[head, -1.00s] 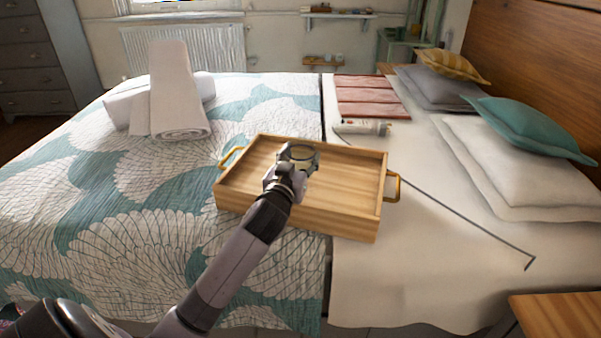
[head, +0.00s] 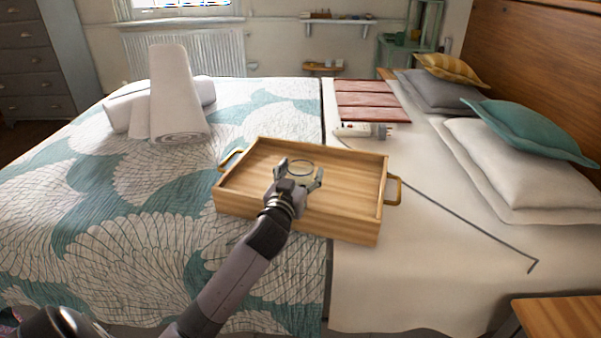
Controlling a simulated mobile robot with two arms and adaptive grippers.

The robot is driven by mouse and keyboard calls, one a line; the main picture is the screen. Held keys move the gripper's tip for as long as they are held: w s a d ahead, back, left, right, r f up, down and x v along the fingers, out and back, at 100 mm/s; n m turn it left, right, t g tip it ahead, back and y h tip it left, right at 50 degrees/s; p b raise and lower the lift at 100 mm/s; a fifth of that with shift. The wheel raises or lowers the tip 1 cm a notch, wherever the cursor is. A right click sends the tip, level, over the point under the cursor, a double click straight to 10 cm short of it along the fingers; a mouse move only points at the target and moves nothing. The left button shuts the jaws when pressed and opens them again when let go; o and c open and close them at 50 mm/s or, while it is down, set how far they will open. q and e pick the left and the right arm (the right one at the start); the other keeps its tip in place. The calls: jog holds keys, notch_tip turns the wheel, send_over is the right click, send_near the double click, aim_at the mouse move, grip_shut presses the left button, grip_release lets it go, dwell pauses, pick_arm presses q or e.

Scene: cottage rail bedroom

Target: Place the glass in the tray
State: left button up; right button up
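The wooden tray (head: 349,218) with brass handles lies on the bed. The glass (head: 301,163) is inside the tray, left of its middle; I see mainly its round rim, and its lower part is hidden or hard to make out. My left gripper (head: 300,176) is over the tray on the near side of the glass. Its two fingers are spread wide, one to each side of the glass, and seem clear of it. My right gripper is not in view.
Rolled white towels (head: 173,100) stand on the bed at the left. A bottle-like item (head: 362,131) and a folded pink cloth (head: 372,100) lie behind the tray. Pillows (head: 515,165) are at the right. A wooden table corner (head: 560,320) is at the lower right.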

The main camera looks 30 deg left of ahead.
pick_arm(q)
jog(key=shift+r, duration=0.1)
dwell(0.3)
jog(key=v, duration=1.2)
jog(key=shift+p, duration=0.4)
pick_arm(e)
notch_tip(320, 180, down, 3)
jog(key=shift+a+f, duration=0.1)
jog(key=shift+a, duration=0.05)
